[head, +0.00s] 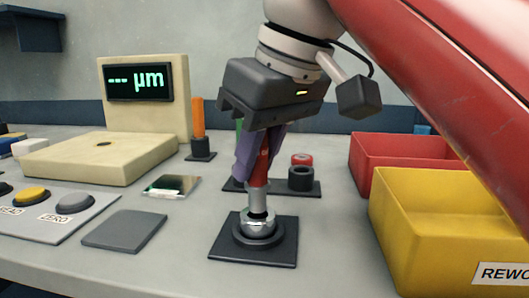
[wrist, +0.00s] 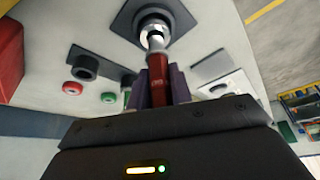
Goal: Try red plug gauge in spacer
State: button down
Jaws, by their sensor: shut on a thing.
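My gripper (head: 260,165) is shut on the red handle of the plug gauge (head: 263,160), with its purple fingers either side. The gauge hangs nearly upright, its metal pin pointing down. The spacer, a shiny silver ring (head: 258,224), sits on a round black seat on a square black base (head: 225,249). The pin's lower end is at the spacer's opening; how far it is inside cannot be told. In the wrist view the gauge (wrist: 157,75) lines up with the spacer (wrist: 153,22).
Behind stand an empty black holder (head: 301,180), a red ring (head: 302,159) and an orange-handled gauge (head: 198,118). Red (head: 400,150) and yellow (head: 435,215) bins are at right. A display (head: 138,82) showing dashes and a button panel (head: 50,215) are at left.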

aim_at(265, 160)
jog(key=shift+f+b, duration=1.1)
jog(key=shift+f, duration=0.45)
jog(key=shift+r, duration=0.1)
dwell(1.3)
jog(key=shift+r+p, duration=3.75)
jog(key=shift+p, duration=0.35)
